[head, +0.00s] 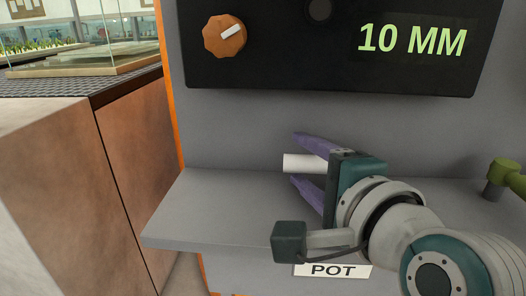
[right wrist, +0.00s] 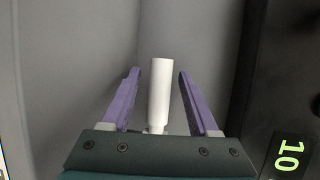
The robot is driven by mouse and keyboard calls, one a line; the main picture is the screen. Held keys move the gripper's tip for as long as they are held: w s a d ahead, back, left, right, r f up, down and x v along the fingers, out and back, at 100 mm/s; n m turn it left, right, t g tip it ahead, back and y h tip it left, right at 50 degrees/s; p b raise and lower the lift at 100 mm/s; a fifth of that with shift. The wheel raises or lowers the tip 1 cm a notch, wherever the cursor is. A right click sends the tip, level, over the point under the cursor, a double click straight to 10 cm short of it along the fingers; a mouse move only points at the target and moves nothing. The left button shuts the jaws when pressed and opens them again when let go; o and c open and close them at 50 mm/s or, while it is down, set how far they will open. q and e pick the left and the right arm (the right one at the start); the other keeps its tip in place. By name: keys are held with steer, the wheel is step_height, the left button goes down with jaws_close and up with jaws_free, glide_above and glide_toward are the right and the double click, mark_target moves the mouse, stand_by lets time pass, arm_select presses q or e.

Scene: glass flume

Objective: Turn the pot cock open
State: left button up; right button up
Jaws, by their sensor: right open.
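The pot cock's white handle (head: 303,163) sticks out to the left, level, above the shelf. Its base is hidden behind my right gripper in the head view. My right gripper (head: 296,158) is open, with one purple finger above the handle and one below it. In the right wrist view the white handle (right wrist: 159,95) stands between the two fingers, with a gap on each side. My left gripper is not in view.
A grey shelf (head: 205,205) juts from the grey panel. Above is a black panel (head: 290,75) with an orange knob (head: 224,37) and a green "10 MM" readout (head: 412,40). An olive-green handle (head: 505,172) stands at the right. The shelf's left part is clear.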

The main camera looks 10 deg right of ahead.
jaws_close()
stand_by(0.4)
stand_by(0.9)
